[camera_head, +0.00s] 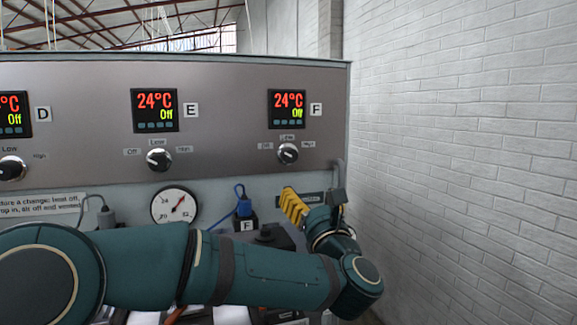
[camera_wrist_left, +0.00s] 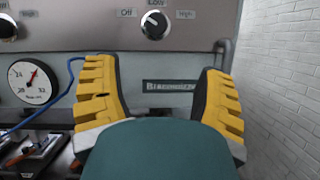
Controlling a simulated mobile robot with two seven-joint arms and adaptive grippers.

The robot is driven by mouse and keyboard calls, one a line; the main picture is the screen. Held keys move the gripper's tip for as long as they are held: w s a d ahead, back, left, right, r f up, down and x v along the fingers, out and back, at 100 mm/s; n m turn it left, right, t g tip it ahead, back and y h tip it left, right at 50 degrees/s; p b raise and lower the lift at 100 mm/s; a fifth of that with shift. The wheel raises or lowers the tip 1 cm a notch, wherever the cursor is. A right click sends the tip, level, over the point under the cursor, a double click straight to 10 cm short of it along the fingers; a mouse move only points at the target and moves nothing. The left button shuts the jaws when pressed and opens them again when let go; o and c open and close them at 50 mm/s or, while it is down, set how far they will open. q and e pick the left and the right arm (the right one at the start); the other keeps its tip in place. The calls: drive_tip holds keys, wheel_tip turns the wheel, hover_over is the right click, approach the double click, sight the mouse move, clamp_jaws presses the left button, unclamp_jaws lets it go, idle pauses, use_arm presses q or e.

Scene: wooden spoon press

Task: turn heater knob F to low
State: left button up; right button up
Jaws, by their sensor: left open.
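Heater knob F (camera_head: 288,153) is a round dark knob with a pale face, under display F (camera_head: 287,108), which reads 24°C and Off. Labels Off, Low and High surround the knob; its exact angle is hard to tell. The knob also shows at the top of the left wrist view (camera_wrist_left: 155,25). My left gripper (camera_head: 292,205) has yellow fingers and is just below the knob, apart from it. In the left wrist view the fingers stand wide apart with nothing between them (camera_wrist_left: 158,75). My right gripper is not in view.
Knob E (camera_head: 159,160) and its display (camera_head: 155,110) are left of F. A round gauge (camera_head: 174,206) and a blue cable (camera_head: 241,196) lie below the panel. A grey pipe (camera_head: 340,172) is right of the gripper, near the white brick wall (camera_head: 460,140).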

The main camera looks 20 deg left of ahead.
sight(291, 157)
use_arm(q)
drive_tip(key=shift+n, duration=0.5)
drive_tip(key=p+x, duration=0.1)
drive_tip(key=x, duration=0.3)
drive_tip(key=p+x, duration=0.1)
drive_tip(key=x, duration=0.4)
drive_tip(key=p+x, duration=0.1)
drive_tip(key=x, duration=0.4)
drive_tip(key=shift+s+a+r, duration=0.15)
drive_tip(key=shift+s+r, duration=0.2)
drive_tip(key=c, duration=1.2)
